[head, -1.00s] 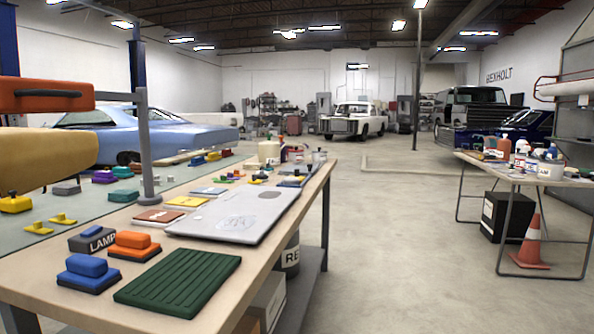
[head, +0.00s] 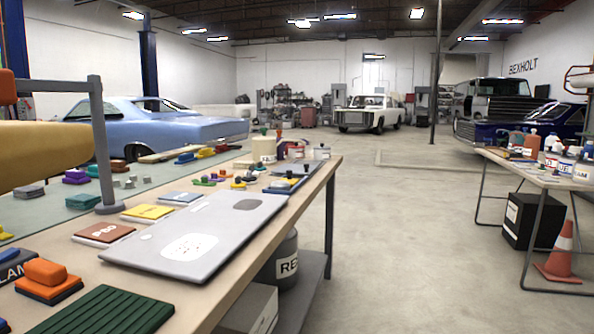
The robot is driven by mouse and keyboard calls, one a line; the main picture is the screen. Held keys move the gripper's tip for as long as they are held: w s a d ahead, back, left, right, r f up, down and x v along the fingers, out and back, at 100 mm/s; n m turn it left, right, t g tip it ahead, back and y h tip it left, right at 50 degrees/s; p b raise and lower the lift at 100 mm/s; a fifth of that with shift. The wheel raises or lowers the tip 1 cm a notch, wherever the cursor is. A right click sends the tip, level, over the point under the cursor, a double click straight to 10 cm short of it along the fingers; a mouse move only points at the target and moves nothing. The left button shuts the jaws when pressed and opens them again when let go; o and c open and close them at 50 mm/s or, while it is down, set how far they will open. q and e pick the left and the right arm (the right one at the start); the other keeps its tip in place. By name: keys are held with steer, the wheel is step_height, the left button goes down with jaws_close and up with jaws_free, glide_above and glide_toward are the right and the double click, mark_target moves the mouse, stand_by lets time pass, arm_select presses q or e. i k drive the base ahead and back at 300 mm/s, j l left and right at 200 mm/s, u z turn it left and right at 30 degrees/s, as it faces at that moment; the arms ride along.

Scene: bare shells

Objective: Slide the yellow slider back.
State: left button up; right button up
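Neither of my grippers shows in the head view. I cannot tell for certain which thing is the yellow slider. Yellow things on the bench are a flat yellow plate (head: 148,213) at the middle left, a small yellow block (head: 206,152) at the back, and a yellow piece (head: 4,236) cut by the left edge. A large dull yellow rounded body (head: 38,150) fills the left edge and hides part of the bench behind it.
The long wooden bench (head: 225,272) carries a grey metal panel (head: 200,235), an orange block (head: 46,273), a dark green ribbed pad (head: 112,313) and a grey post (head: 102,150). The floor (head: 400,240) right of the bench is clear up to a second table (head: 540,175) and an orange cone (head: 560,252).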

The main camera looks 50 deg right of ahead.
mark_target(292, 182)
steer(key=l, duration=0.75)
steer(key=i+l, duration=0.15)
steer(key=l, duration=1.4)
steer(key=i, duration=0.05)
